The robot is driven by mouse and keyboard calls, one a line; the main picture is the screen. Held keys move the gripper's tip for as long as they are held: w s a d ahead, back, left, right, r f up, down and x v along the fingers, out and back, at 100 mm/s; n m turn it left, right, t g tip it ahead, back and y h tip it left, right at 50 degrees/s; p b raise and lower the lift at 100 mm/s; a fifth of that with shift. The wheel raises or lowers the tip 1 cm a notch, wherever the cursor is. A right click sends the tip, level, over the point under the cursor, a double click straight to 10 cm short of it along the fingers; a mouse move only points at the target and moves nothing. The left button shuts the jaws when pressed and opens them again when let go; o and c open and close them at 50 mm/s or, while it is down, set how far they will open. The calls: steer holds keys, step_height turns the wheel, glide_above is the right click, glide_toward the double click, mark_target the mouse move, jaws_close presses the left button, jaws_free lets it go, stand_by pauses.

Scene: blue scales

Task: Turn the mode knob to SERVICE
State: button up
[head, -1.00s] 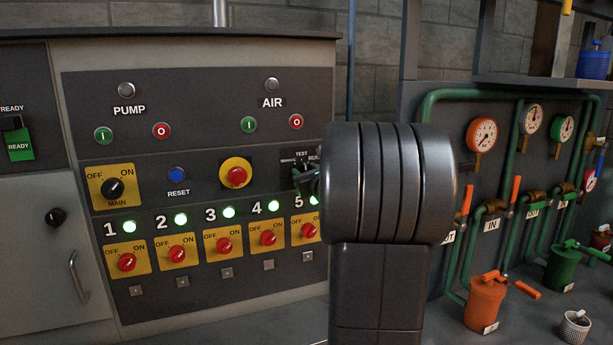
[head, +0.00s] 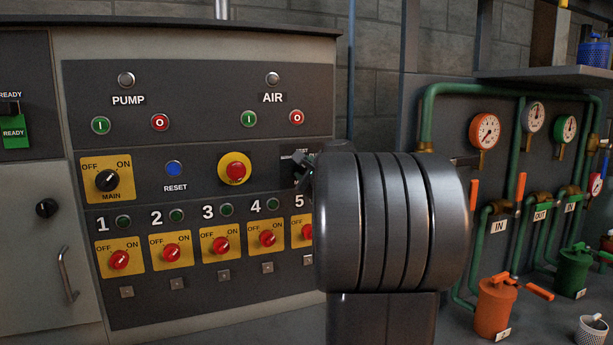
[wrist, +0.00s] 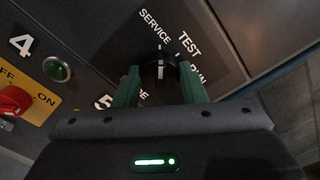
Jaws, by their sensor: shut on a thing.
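The black mode knob (wrist: 160,69) shows in the wrist view between the green fingers of my gripper (wrist: 159,86), which is shut on it. Its white pointer line points to the top of the picture, towards the white tick below the SERVICE label (wrist: 154,27). The TEST label (wrist: 189,43) is up and right of the knob, and RUN is partly hidden by the right finger. In the head view, my gripper (head: 302,172) reaches the panel right of the yellow-ringed red button. My dark arm link hides most of the knob area there.
The switch panel (head: 210,75) has numbered red switches (head: 221,245) and dark lamps (head: 226,210) close to the knob's left. Orange and green valves, pipes and gauges (head: 486,131) stand to the right of my arm.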

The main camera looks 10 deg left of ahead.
steer(key=shift+n, duration=0.3)
steer(key=o, duration=1)
steer(key=shift+s, duration=0.1)
steer(key=b+v, duration=0.2)
steer(key=v, duration=1.1)
steer(key=shift+s+d, duration=0.25)
steer(key=shift+s, duration=0.05)
steer(key=p+x, duration=0.1)
steer(key=x, duration=1.3)
steer(key=shift+p, duration=0.35)
steer(key=shift+s, duration=0.1)
